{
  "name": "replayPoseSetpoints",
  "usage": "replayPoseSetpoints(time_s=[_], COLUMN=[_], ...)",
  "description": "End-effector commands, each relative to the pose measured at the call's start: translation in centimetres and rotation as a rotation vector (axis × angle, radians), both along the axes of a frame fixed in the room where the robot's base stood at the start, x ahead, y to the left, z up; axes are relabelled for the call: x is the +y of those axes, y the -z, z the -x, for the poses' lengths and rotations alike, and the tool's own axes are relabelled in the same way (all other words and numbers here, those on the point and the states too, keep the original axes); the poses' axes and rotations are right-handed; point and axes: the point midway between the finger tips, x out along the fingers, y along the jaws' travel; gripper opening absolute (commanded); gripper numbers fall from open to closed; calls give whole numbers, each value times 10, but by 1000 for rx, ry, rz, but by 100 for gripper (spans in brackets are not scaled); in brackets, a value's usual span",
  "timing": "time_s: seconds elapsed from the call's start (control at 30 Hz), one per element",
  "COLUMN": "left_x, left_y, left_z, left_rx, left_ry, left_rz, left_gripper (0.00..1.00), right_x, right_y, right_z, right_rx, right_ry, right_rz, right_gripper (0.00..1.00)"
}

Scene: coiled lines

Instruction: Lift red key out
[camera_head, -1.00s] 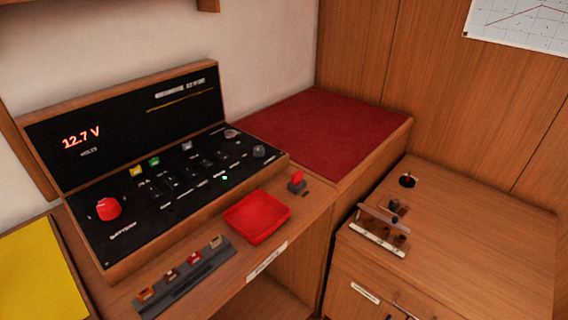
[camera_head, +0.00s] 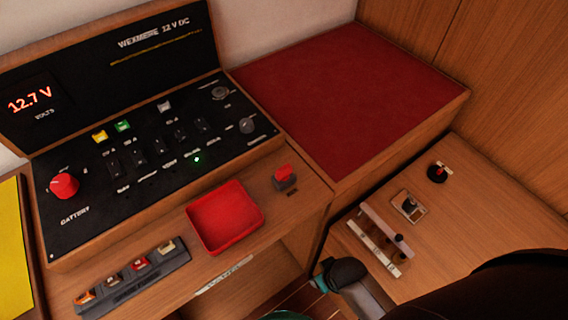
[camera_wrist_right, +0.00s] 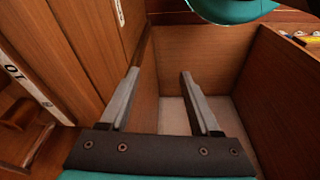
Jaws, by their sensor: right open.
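A red-topped piece (camera_head: 284,173) stands in a small grey block on the desk, right of the red tray (camera_head: 224,217). A red knob (camera_head: 63,186) sits on the black panel above the word BATTERY. A black round fitting with a little red on it (camera_head: 437,172) is on the right wooden top. I cannot tell for certain which is the red key. My right gripper (camera_wrist_right: 160,76) is open in the right wrist view, with nothing between its fingers. Part of my right arm shows at the lower right of the head view. My left gripper is not in view.
A strip with several coloured pieces (camera_head: 131,274) lies along the desk's front edge. A red padded top (camera_head: 345,95) is behind. The right wooden top carries a rail with dark pegs (camera_head: 387,239) and a small switch plate (camera_head: 408,206). Wooden walls surround the gripper in the wrist view.

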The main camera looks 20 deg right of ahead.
Motion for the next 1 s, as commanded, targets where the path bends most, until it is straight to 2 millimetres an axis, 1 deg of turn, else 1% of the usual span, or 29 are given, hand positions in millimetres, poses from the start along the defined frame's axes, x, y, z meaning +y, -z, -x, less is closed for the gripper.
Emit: replayPoseSetpoints(time_s=[0.03, 0.1, 0.2, 0.3, 0.43, 0.47, 0.5, 0.53, 0.57, 0.6, 0.7, 0.77, 0.8, 0.87, 0.9, 0.97, 1.0], left_x=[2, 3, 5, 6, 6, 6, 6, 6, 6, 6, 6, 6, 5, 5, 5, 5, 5], left_y=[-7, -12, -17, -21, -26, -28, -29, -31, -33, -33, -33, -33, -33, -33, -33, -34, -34], left_z=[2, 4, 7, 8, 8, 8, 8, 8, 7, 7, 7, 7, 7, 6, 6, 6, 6], left_rx=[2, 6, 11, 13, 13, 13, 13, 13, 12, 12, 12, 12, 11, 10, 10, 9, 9], left_ry=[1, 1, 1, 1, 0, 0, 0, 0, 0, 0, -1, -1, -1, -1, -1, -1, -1], left_rz=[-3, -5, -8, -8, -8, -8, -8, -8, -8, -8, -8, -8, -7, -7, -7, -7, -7], left_gripper=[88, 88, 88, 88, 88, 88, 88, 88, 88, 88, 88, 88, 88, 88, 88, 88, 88], right_x=[1, 2, 3, 3, 2, 2, 1, 1, 0, 0, 1, 4, 7, 14, 20, 31, 41], right_y=[-27, -56, -92, -124, -162, -171, -185, -197, -213, -229, -259, -279, -295, -321, -340, -375, -400], right_z=[-9, -18, -26, -31, -36, -39, -45, -54, -70, -93, -137, -161, -177, -200, -215, -235, -247], right_rx=[-17, -31, -46, -61, -85, -99, -126, -163, -228, -321, -510, -621, -702, -828, -917, -1063, -1161], right_ry=[2, 5, 8, 11, 17, 20, 25, 34, 46, 67, 98, 108, 111, 108, 100, 76, 50], right_rz=[-2, -3, -3, -4, -3, -2, 2, 7, 12, 19, 19, 11, 1, -21, -41, -80, -114], right_gripper=[64, 64, 64, 64, 64, 64, 64, 64, 64, 64, 64, 64, 64, 64, 64, 64, 64])
